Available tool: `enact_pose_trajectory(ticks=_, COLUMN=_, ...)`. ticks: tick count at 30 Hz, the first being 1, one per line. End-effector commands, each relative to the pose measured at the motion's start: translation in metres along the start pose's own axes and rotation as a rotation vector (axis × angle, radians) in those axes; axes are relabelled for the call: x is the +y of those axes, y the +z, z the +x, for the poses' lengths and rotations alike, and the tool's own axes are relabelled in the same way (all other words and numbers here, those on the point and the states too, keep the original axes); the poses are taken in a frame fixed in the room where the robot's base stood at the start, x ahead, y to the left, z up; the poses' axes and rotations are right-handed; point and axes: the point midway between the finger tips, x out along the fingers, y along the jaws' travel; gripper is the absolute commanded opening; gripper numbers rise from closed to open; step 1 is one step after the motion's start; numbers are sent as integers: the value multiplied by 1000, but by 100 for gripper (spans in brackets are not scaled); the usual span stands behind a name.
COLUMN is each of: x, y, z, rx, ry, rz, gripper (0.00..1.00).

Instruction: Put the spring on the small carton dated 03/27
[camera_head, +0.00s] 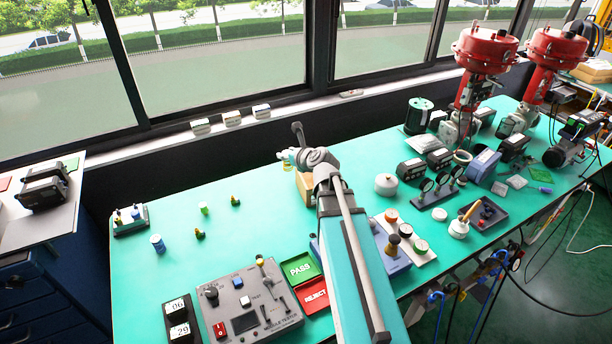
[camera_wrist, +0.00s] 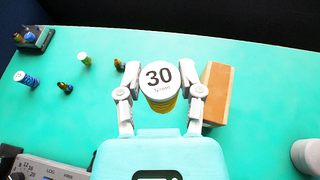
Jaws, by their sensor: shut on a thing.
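My gripper (camera_wrist: 159,92) is shut on the spring (camera_wrist: 160,104), a yellow coil with a white top cap marked "30 N/mm". It holds the spring upright above the green table. In the head view my gripper (camera_head: 290,160) is at the far side of the table, with the yellow spring (camera_head: 287,167) partly hidden. A tan box (camera_wrist: 216,95) stands just right of my gripper in the wrist view; it also shows in the head view (camera_head: 305,190), partly behind my arm. Small pale boxes (camera_head: 232,118) stand on the window sill. No 03/27 date is readable on any box.
A blue-and-white cylinder (camera_head: 157,243) and several small fittings (camera_head: 200,233) stand on the left of the table (camera_head: 135,280). A module tester (camera_head: 246,305) and PASS and REJECT trays (camera_head: 300,267) are in front. Instruments crowd the right. The left middle is mostly clear.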

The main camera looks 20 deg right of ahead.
Motion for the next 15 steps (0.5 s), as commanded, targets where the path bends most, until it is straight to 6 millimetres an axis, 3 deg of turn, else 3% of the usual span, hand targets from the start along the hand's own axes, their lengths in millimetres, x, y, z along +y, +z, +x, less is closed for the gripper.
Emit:
enact_pose_trajectory(ticks=9, x=-2, y=-1, z=2, rx=0, ry=2, rz=0, gripper=0)
enact_pose_trajectory(ticks=15, x=-17, y=-7, z=14, rx=0, ry=2, rz=0, gripper=0)
